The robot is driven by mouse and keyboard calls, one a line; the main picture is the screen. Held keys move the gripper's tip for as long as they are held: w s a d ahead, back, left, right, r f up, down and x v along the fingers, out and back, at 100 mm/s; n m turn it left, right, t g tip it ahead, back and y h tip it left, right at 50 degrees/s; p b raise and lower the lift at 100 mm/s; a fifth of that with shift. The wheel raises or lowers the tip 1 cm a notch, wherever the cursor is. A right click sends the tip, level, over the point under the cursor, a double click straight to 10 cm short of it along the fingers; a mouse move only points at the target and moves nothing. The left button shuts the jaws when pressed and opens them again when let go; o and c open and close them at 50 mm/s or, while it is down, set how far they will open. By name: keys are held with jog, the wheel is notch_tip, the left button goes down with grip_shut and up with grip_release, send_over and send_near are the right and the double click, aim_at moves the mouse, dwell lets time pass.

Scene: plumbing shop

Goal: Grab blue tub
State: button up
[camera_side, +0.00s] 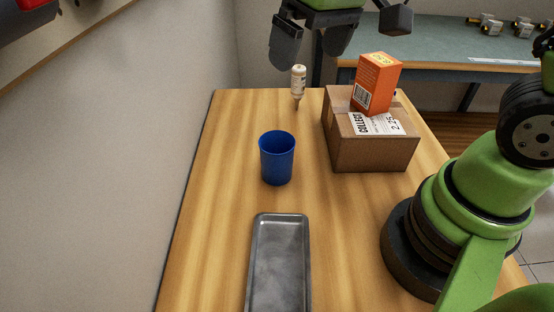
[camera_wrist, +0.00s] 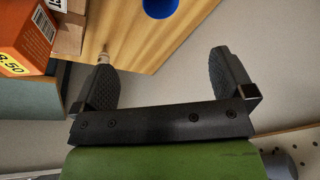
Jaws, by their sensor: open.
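The blue tub (camera_side: 277,160) stands upright on the wooden table, left of the cardboard box in the side view. It looks empty, with its open mouth up. In the wrist view only part of the blue tub (camera_wrist: 160,6) shows, cut off by the top edge. My gripper (camera_side: 313,52) is at the top of the side view, above and beyond the far end of the table. Its two dark fingers are spread apart with nothing between them. The open fingers also show in the wrist view (camera_wrist: 165,75), well away from the tub.
A cardboard box (camera_side: 368,153) carries an orange box (camera_side: 377,82). A metal tray (camera_side: 280,262) lies in front of the tub. A wall (camera_side: 100,180) runs along the left.

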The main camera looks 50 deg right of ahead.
jog(key=w+a+f+n+g+h, duration=0.1)
jog(key=w+f, duration=0.1)
jog(key=f, duration=0.2)
jog(key=w+f+n+g, duration=0.1)
jog(key=w+f, duration=0.2)
jog(key=f, duration=0.2)
send_near(277, 146)
jog(key=s+a+f, duration=0.1)
jog(key=a+f, duration=0.1)
jog(key=shift+g, duration=0.3)
jog(key=f, duration=0.5)
jog(key=shift+s+a+f, duration=0.1)
jog(key=shift+s+f, duration=0.1)
jog(key=shift+s, duration=0.1)
jog(key=shift+c, duration=0.5)
jog(key=c, duration=0.9)
